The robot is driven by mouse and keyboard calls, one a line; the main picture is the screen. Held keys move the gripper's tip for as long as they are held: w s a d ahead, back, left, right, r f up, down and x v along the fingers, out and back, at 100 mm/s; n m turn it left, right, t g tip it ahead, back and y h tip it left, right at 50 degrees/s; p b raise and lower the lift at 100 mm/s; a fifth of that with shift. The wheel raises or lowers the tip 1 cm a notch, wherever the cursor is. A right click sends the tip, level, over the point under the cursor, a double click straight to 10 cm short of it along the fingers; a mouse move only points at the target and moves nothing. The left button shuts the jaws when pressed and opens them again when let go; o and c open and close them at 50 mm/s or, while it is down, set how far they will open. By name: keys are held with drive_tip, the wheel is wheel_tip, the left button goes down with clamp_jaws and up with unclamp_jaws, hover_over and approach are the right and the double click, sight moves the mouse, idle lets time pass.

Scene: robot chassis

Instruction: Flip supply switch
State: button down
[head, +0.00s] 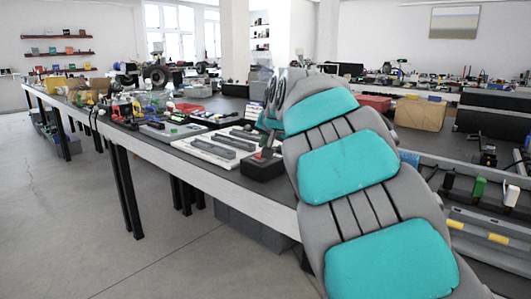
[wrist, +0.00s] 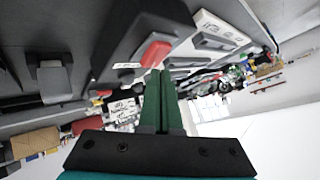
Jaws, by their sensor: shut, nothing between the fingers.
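The supply switch is a red rocker (wrist: 155,53) on a black box (wrist: 130,28), seen in the wrist view beside a small white label (wrist: 127,65). In the head view the black box (head: 259,171) sits near the front edge of the long table, beside my arm. My gripper (wrist: 160,73) has two green fingers pressed together with nothing between them. In the head view my arm hides most of the gripper.
A white board with grey bars (head: 203,154) lies left of the black box. The long table (head: 170,157) carries many tools and parts further left. A red box (head: 375,103) and a cardboard box (head: 420,114) stand behind my arm. The floor (head: 90,220) in front is clear.

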sight(262, 161)
drive_tip(key=shift+f, duration=0.35)
idle(0.4)
idle(0.3)
drive_tip(key=shift+r+p, duration=0.4)
drive_tip(key=shift+r, duration=0.4)
drive_tip(key=shift+r, duration=0.1)
drive_tip(key=shift+s+a+r+p, duration=0.15)
drive_tip(key=shift+r+p, duration=0.45)
drive_tip(key=shift+r, duration=0.2)
drive_tip(key=shift+s+a+r+p, duration=0.1)
drive_tip(key=shift+s+r+p, duration=0.05)
drive_tip(key=shift+r+p, duration=0.55)
drive_tip(key=shift+s+a+r+p, duration=0.15)
drive_tip(key=shift+r+p, duration=0.3)
drive_tip(key=shift+r, duration=0.45)
drive_tip(key=shift+s+f, duration=0.1)
